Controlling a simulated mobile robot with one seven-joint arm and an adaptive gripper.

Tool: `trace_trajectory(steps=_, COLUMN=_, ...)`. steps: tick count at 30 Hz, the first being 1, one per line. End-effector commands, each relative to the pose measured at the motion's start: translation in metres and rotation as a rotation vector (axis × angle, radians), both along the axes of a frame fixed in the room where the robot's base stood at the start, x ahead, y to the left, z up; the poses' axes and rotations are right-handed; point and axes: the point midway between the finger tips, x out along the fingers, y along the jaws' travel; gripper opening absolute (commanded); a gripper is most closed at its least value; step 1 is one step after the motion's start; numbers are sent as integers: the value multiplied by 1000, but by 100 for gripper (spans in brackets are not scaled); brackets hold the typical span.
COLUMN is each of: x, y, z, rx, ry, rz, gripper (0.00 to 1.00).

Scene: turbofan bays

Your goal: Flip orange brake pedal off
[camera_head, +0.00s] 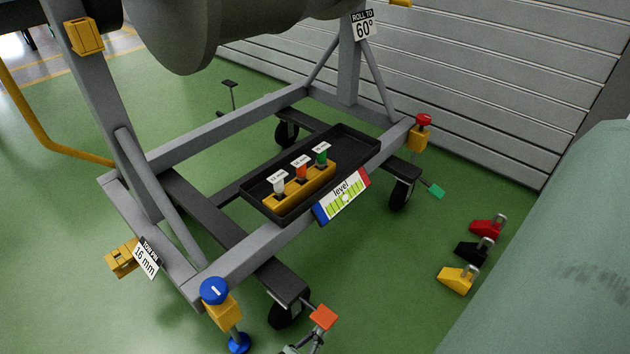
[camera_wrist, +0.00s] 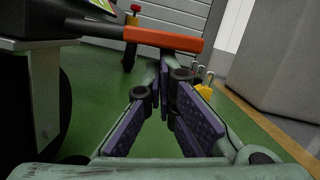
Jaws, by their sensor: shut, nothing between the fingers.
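The orange brake pedal (camera_head: 323,317) sticks out beside the caster at the stand's near corner. In the wrist view the orange pedal (camera_wrist: 165,39) is a long bar on a dark lever coming from the left, crossing above my fingertips. My gripper (camera_wrist: 166,72) is shut and empty, its tips close under the pedal; I cannot tell whether they touch it. In the head view only a bit of my gripper (camera_head: 303,345) shows at the bottom edge, just below and left of the pedal.
A green pedal (camera_head: 432,188) is at the far right caster. A blue-topped jack (camera_head: 213,292) stands left of the pedal. Floor right of the pedal is clear.

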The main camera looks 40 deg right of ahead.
Motion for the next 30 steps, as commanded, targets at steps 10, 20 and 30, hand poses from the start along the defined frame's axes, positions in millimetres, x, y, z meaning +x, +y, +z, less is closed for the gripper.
trace_trajectory(steps=10, x=-3, y=0, z=13, rx=-4, ry=56, rz=-2, gripper=0)
trace_trajectory(steps=20, x=-4, y=0, z=15, rx=-4, ry=55, rz=-2, gripper=0)
trace_trajectory(steps=30, x=-4, y=0, z=14, rx=-3, ry=54, rz=0, gripper=0)
